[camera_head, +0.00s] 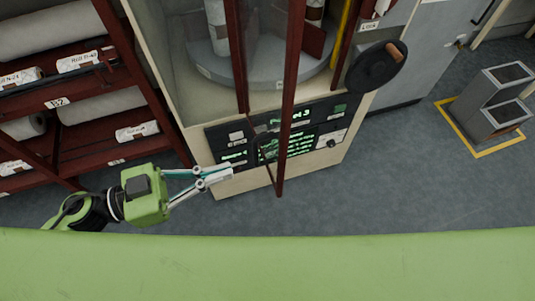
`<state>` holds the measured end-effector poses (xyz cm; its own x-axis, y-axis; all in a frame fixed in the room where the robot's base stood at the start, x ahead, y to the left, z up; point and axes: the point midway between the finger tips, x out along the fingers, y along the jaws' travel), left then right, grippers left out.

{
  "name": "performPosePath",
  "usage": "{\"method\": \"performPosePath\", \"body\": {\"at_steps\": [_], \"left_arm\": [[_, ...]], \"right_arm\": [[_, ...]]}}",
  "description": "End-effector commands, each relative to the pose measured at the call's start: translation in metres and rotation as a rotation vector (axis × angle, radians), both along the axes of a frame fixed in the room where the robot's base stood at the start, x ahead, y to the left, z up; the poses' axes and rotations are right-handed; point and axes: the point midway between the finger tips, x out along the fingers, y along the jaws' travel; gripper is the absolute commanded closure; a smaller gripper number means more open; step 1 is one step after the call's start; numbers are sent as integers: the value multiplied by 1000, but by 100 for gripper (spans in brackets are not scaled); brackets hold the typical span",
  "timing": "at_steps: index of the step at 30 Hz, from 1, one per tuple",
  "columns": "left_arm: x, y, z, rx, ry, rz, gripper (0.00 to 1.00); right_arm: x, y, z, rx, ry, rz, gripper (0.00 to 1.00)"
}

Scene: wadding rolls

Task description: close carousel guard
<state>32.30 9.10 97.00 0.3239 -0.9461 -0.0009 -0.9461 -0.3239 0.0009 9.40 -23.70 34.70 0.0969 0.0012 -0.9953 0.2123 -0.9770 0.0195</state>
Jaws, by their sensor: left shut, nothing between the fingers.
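The carousel guard (287,105) is a dark red framed door on the cream machine. Its frame stands out toward me, with its lower corner hanging in front of the control panel, so it looks swung open. The grey round carousel (255,72) with pale rolls on it shows behind the frame. My left gripper (230,173) is shut and empty, left of the guard's lower corner and in front of the panel's lower left. Whether it touches anything I cannot tell. My right gripper is out of view.
A control panel (325,116) with green lit text is on the machine front. A dark disc with a tan handle (372,70) sticks out at its right. Dark red shelves with rolls (95,105) stand left. A grey double bin (480,105) stands right. Open floor (400,190) lies between.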

Motion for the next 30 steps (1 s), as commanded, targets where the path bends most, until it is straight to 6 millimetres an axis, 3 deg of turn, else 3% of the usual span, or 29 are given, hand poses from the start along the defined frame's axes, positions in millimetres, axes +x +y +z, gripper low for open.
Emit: {"method": "performPosePath", "body": {"at_steps": [9,15,30], "left_arm": [[21,-58,5,-6,-4,1,100],[30,-83,3,-3,-2,3,100],[32,-91,0,0,1,3,100]], "right_arm": [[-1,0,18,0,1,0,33],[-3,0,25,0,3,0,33],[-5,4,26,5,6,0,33]]}}
